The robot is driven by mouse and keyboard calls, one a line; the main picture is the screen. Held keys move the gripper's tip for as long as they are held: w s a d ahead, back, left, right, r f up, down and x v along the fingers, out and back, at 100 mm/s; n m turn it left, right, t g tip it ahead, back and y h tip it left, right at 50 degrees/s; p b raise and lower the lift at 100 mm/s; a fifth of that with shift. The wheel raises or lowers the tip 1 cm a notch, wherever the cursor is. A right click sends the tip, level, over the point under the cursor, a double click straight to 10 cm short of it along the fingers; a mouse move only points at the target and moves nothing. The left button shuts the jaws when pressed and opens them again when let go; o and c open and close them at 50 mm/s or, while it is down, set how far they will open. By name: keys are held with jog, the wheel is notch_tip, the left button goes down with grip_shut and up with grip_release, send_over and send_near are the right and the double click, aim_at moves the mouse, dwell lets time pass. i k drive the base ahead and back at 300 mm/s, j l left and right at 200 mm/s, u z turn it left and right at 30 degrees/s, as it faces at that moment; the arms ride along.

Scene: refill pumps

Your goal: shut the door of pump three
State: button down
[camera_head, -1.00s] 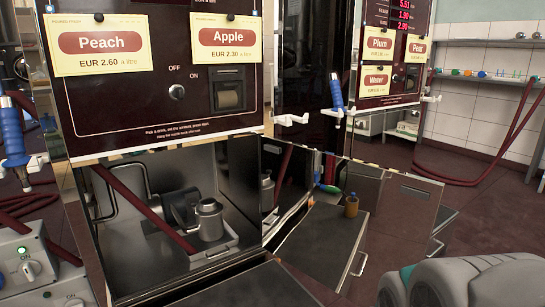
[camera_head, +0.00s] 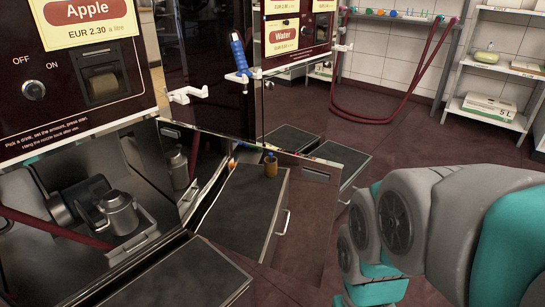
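No pump number is legible, so I cannot tell which pump is three. The near pump (camera_head: 60,125) has an Apple sign, and its lower compartment (camera_head: 45,190) stands open, with a metal canister (camera_head: 120,212) inside. A dark-topped panel with silver sides (camera_head: 185,280) juts out below it. A similar panel with a handle (camera_head: 235,205) juts out in the middle, from a pump I cannot make out clearly. My grey and teal arm fills the right side; my gripper is out of view.
A small amber bottle with a blue cap (camera_head: 270,167) shows at the middle panel's far end. A blue nozzle (camera_head: 239,55) hangs by a white holder. A red hose (camera_head: 390,118) loops low by the back wall. Shelves (camera_head: 490,110) stand back right; dark floor (camera_head: 405,145) lies clear before them.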

aim_at(252, 199)
jog(key=i+l+z, duration=0.2)
jog(key=z, duration=0.2)
jog(key=i+l+z, duration=0.25)
jog(key=z, duration=0.2)
jog(key=i+l+z, duration=0.1)
jog(key=i+z, duration=0.3)
jog(key=i+l+u, duration=0.2)
jog(key=i+u, duration=0.15)
jog(key=i, duration=0.15)
jog(key=i+u, duration=0.1)
jog(key=u, duration=0.4)
jog(key=i+u, duration=0.15)
jog(key=u, duration=0.35)
jog(key=l+u, duration=0.1)
jog(key=u, duration=0.4)
jog(key=i+l+u, duration=0.15)
jog(key=u, duration=0.35)
jog(key=i+l+u, duration=0.1)
jog(key=u, duration=0.35)
jog(key=i+l+u, duration=0.1)
jog(key=u, duration=0.4)
jog(key=i+l+u, duration=0.1)
jog(key=u, duration=0.35)
jog(key=l+u, duration=0.25)
jog(key=u, duration=0.2)
jog(key=k+j+u, duration=0.15)
jog(key=k+j, duration=0.25)
jog(key=k+j+u, duration=0.15)
jog(key=k+j, duration=0.2)
jog(key=j, duration=0.25)
